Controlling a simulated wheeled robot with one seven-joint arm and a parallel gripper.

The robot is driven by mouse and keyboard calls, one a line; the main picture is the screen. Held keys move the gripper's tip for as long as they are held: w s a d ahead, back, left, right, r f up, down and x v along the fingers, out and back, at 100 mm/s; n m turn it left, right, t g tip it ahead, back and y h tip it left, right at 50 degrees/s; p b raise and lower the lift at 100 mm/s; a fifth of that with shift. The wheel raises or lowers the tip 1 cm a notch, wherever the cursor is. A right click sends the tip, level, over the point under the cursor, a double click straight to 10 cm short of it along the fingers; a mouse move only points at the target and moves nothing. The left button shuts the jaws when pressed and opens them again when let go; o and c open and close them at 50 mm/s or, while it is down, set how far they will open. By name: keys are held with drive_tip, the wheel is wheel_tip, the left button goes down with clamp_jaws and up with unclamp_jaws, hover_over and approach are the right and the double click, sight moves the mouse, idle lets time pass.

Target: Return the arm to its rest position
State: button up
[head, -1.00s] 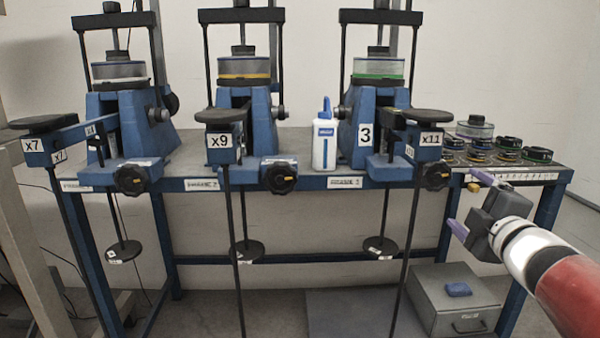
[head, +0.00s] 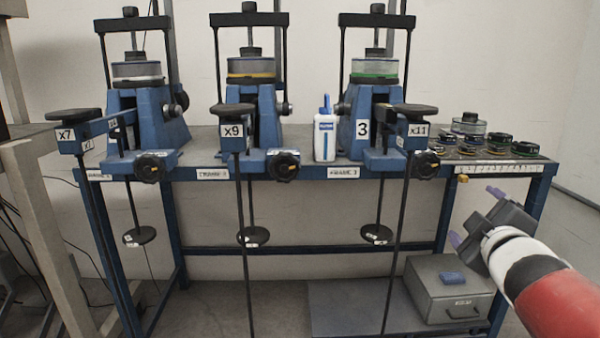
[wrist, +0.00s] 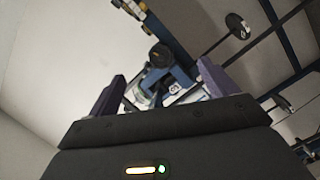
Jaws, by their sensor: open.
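My gripper (head: 475,215) is at the lower right of the head view, in front of the bench's right end and below the level of its top. Its two purple fingers are apart with nothing between them. In the wrist view my gripper (wrist: 160,95) also shows open and empty, with part of a blue lever frame and the bench beyond it. My white and red arm reaches in from the lower right corner.
The blue bench (head: 330,172) carries three lever frames and a white bottle (head: 325,135). Several dark ringed pieces (head: 500,142) lie at its right end. A grey metal box (head: 440,292) with a blue cloth (head: 452,278) on it stands below. Floor at the right is clear.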

drive_tip(key=s+a+f+m+g+y, duration=0.3)
drive_tip(key=s+a+f+m+g, duration=0.6)
drive_tip(key=s+a+f, duration=0.6)
drive_tip(key=s+f+g, duration=0.1)
drive_tip(key=s+f, duration=0.1)
drive_tip(key=s, duration=0.2)
drive_tip(key=shift+a+m+g, duration=0.25)
drive_tip(key=shift+m+g, duration=0.05)
drive_tip(key=shift+g, duration=0.1)
drive_tip(key=shift+f, duration=0.1)
